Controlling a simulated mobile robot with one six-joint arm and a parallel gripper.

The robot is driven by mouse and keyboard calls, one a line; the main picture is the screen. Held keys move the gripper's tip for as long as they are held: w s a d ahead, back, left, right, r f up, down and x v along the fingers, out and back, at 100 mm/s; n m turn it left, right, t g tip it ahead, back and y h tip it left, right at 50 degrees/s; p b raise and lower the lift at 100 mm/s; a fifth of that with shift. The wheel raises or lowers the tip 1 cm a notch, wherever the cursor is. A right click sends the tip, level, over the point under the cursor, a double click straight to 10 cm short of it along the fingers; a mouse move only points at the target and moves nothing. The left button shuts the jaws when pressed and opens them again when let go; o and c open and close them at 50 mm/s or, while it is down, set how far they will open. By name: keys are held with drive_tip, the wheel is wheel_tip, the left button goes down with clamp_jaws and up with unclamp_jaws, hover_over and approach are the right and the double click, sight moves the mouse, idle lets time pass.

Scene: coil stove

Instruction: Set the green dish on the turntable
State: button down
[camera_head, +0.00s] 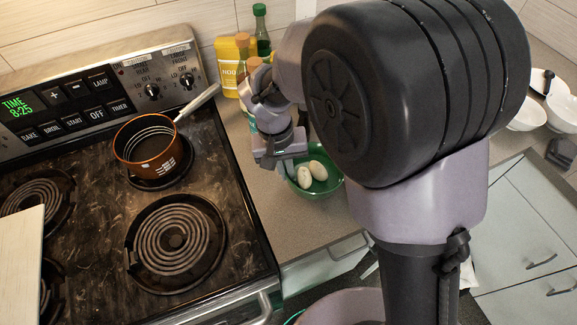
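The green dish (327,189) is a round bowl on the counter to the right of the stove, with pale egg-shaped items (312,176) in it. My gripper (284,166) is at the dish's left rim, pointing down. Its fingertips overlap the rim in this view; I cannot tell whether they touch or grip it. My arm covers part of the dish's right side and the counter behind. I cannot make out a turntable in this view.
A copper-coloured pot (150,148) with a light handle stands on a rear burner of the coil stove (215,262). A yellow container (230,62) and a green bottle (261,30) stand behind my gripper. White bowls (524,115) are at the far right. Bare counter (290,225) lies in front of the dish.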

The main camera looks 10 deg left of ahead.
drive_tip(key=shift+f+b, duration=0.7)
drive_tip(key=shift+f, duration=1)
drive_tip(key=shift+f, duration=0.25)
drive_tip(key=c, duration=1.6)
unclamp_jaws()
drive_tip(key=shift+s, duration=0.1)
